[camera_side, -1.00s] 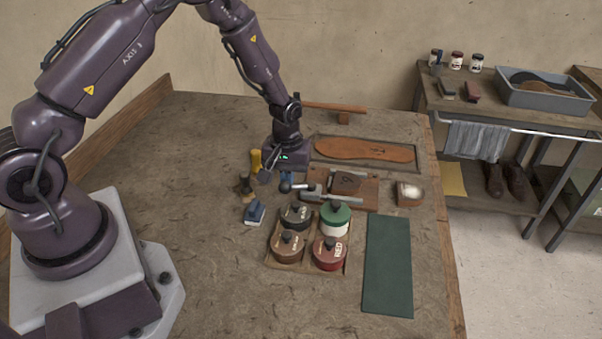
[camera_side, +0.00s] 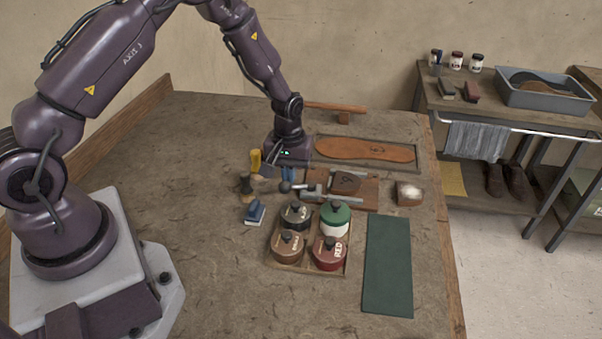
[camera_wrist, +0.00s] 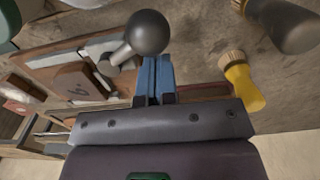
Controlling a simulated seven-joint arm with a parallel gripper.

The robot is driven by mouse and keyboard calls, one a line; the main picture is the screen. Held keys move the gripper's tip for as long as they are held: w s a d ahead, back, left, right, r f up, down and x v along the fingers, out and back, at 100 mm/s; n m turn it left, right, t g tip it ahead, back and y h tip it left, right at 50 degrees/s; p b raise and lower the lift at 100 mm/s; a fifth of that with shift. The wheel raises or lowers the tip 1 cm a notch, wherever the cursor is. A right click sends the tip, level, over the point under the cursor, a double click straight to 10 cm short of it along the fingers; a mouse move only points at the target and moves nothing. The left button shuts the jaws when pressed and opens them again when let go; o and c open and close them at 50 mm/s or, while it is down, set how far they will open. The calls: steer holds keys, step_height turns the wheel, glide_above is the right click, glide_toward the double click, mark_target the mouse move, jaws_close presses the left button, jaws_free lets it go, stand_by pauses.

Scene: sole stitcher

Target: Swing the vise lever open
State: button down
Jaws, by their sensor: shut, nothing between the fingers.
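The vise lever ends in a dark ball knob, which shows large in the wrist view (camera_wrist: 147,32) and small in the side view (camera_side: 285,187). Its short metal arm runs from the knob to the vise (camera_side: 318,189) on a wooden board. My gripper (camera_wrist: 155,62) has blue fingers pressed together with nothing between them. In the wrist view the fingertips are right beside the knob and partly overlapped by it; I cannot tell whether they touch. In the side view my gripper (camera_side: 288,176) is low over the bench, just behind the knob.
A yellow-handled tool (camera_wrist: 241,82) and a dark-handled one (camera_side: 246,184) stand close left of the gripper in the side view. A brown sole (camera_side: 365,150) lies behind right.

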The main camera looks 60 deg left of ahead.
steer(key=shift+r, duration=2.75)
steer(key=shift+w+a, duration=0.1)
steer(key=shift+w+a, duration=1.8)
steer(key=shift+a, duration=0.3)
steer(key=s+d+r+m+t, duration=0.2)
steer(key=s+d+r+m, duration=0.2)
steer(key=s+r, duration=0.8)
steer(key=s+d+r+m+t, duration=0.3)
steer(key=s+d+r+m, duration=0.2)
steer(key=s+r, duration=0.8)
steer(key=shift+s+d+r+t, duration=0.15)
steer(key=shift+d+r+t, duration=0.2)
steer(key=shift+d, duration=1.2)
